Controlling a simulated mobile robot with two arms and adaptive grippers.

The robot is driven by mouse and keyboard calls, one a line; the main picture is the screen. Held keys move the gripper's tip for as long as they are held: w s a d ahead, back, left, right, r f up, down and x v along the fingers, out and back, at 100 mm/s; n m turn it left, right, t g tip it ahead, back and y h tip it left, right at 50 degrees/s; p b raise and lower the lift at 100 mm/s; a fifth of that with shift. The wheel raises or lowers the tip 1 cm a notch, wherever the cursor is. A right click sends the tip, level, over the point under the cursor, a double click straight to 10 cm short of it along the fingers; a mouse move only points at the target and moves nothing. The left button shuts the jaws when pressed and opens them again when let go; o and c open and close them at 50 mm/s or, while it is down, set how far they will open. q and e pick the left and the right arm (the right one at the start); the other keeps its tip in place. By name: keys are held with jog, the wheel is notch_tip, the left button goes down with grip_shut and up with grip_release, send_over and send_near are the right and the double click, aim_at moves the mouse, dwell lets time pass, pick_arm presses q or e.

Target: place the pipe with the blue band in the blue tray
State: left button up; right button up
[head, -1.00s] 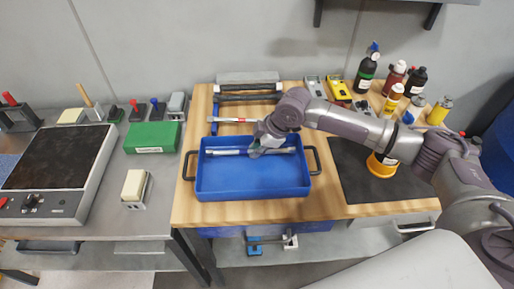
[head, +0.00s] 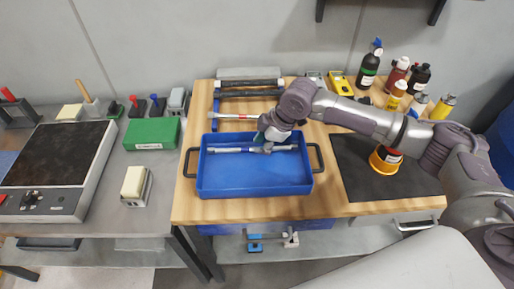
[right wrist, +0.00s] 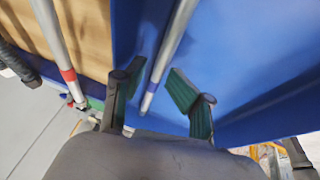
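The pipe with the blue band (head: 228,150), a thin grey metal tube, lies inside the blue tray (head: 250,189), along its far side. The tray stands on the wooden bench top. My right gripper (head: 267,144) is over the tray, above the pipe's middle, and partly hides it. In the right wrist view, my right gripper (right wrist: 157,76) has its green-padded fingers spread to either side of the pipe (right wrist: 172,42), with nothing clamped. The blue band shows near the pipe's lower end there. My left gripper is not in view.
A pipe with a red band (head: 233,117) lies on the wood behind the tray; it also shows in the right wrist view (right wrist: 53,40). Dark pipes lie farther back. Bottles (head: 369,66) stand at the back right. A black mat (head: 352,165) lies right of the tray.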

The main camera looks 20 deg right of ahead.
jog(key=v, duration=1)
jog(key=shift+r, duration=0.35)
jog(key=shift+a, duration=0.1)
